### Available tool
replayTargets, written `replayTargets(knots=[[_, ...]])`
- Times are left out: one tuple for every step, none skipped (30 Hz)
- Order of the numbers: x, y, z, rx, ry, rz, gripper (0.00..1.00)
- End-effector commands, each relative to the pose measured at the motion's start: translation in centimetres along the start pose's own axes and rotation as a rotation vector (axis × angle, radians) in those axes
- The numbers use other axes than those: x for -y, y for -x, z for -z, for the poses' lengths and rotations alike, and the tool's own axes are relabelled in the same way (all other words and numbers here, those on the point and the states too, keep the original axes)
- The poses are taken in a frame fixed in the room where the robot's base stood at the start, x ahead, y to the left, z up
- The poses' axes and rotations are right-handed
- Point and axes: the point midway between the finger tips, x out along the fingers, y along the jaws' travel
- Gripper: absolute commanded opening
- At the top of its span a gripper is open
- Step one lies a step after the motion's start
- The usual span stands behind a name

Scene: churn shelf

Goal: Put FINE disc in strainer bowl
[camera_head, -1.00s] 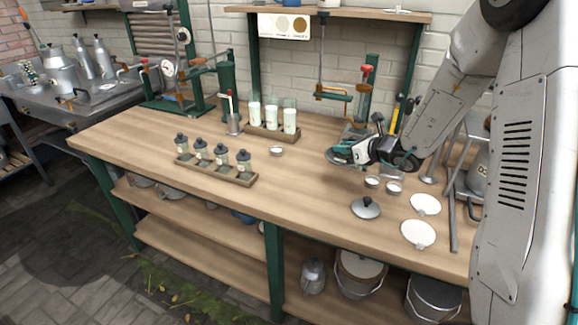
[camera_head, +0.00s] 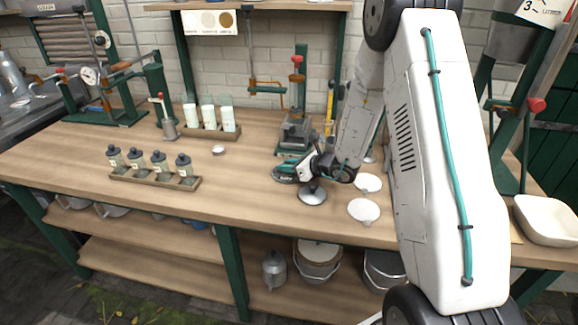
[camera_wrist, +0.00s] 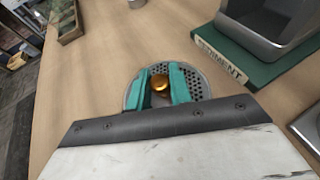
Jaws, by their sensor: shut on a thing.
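My gripper (camera_wrist: 161,86) is shut on the brass knob (camera_wrist: 160,83) of a round grey perforated disc (camera_wrist: 198,88). The teal fingers stand on both sides of the knob, and the disc lies flat below them. No FINE label is readable on it. I cannot tell whether the disc touches the bench. I cannot pick out the strainer bowl for certain; a cream basin (camera_head: 548,219) stands at the far right.
A grey metal device on a green labelled base (camera_wrist: 245,58) stands close beyond my gripper. Racks of bottles (camera_head: 160,181) and white cylinders (camera_head: 210,132) stand left. The front middle of the bench is clear.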

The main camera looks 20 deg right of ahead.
Motion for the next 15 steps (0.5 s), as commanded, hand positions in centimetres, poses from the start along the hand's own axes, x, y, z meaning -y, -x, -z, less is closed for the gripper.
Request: replayTargets(knots=[[-0.01, 0.0, -0.01, 0.0, 0.0, 0.0, 0.0], [-0.01, 0.0, 0.0, 0.0, 0.0, 0.0, 0.0], [-0.02, -0.02, 0.04, 0.0, 0.0, 0.0, 0.0], [-0.02, -0.04, 0.12, 0.0, -0.001, 0.0, 0.0], [-0.02, -0.08, 0.21, -0.001, -0.001, 0.0, 0.0], [-0.02, -0.13, 0.33, -0.001, -0.001, -0.001, 0.0], [-0.02, -0.11, 0.28, 0.0, 0.0, 0.0, 0.29], [-0.01, -0.1, 0.27, 0.0, 0.0, 0.0, 0.38], [-0.01, -0.1, 0.26, 0.0, 0.0, 0.0, 0.42], [-0.01, -0.09, 0.26, -0.001, 0.0, 0.0, 0.42], [-0.01, -0.09, 0.26, -0.001, 0.0, 0.0, 0.42], [-0.01, -0.09, 0.26, -0.001, -0.001, 0.0, 0.42], [-0.01, -0.09, 0.26, -0.001, -0.001, 0.0, 0.42], [-0.01, -0.09, 0.27, -0.001, -0.001, 0.0, 0.42], [-0.01, -0.09, 0.26, -0.001, -0.001, 0.0, 0.42]])
